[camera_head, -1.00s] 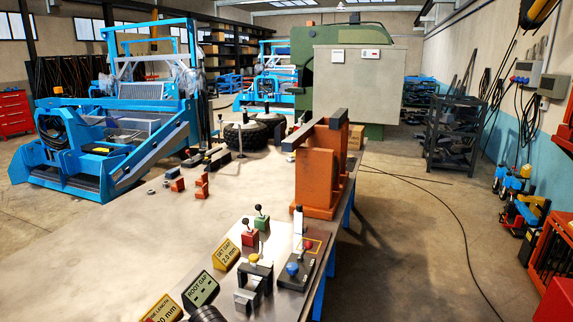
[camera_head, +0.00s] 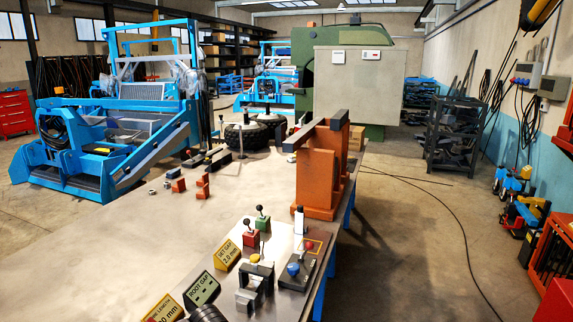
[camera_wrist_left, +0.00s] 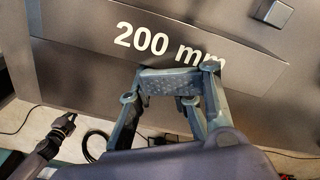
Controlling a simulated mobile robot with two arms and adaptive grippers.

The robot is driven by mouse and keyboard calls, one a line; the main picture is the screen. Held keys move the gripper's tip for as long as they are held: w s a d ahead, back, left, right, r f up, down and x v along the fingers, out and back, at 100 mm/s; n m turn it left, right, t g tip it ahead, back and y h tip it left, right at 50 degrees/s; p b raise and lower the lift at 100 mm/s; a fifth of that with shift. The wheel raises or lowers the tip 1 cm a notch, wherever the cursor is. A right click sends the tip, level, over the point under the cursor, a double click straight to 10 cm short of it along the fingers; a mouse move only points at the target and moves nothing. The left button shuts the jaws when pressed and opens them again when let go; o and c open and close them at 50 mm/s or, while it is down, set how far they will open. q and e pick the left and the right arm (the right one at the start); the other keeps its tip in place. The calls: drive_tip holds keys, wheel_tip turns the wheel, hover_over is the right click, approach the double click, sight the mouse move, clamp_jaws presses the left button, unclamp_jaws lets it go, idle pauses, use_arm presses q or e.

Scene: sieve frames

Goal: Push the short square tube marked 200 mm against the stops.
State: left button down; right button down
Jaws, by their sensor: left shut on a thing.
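In the left wrist view, a dark face with white lettering "200 mm", the marked square tube (camera_wrist_left: 110,31), stretches across the upper part. My left gripper (camera_wrist_left: 185,85) is in front of its lower edge, covering part of the lettering. It is shut on the tube; the contact itself is partly hidden by the fingers. The head view does not clearly show the marked tube or either gripper. I cannot tell which parts are the stops.
On the bench (camera_head: 110,250), yellow (camera_head: 227,255) and dark (camera_head: 201,290) gap signs stand near toggle clamps and a steel block (camera_head: 247,298). An orange stand (camera_head: 318,180) holds a dark bar at the right edge. The bench's left middle is clear.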

use_arm(q)
drive_tip(key=shift+w+a, duration=0.25)
drive_tip(key=shift+a, duration=0.4)
idle(0.4)
drive_tip(key=shift+w+a+p, duration=0.25)
drive_tip(key=shift+a+p, duration=0.05)
drive_tip(key=shift+a, duration=0.45)
drive_tip(key=shift+d, duration=0.15)
drive_tip(key=shift+s+d+p, duration=0.2)
drive_tip(key=shift+d+p, duration=0.25)
drive_tip(key=shift+p, duration=0.1)
wheel_tip(320, 180, up, 7)
drive_tip(key=p, duration=0.7)
drive_tip(key=shift+s+d, duration=0.1)
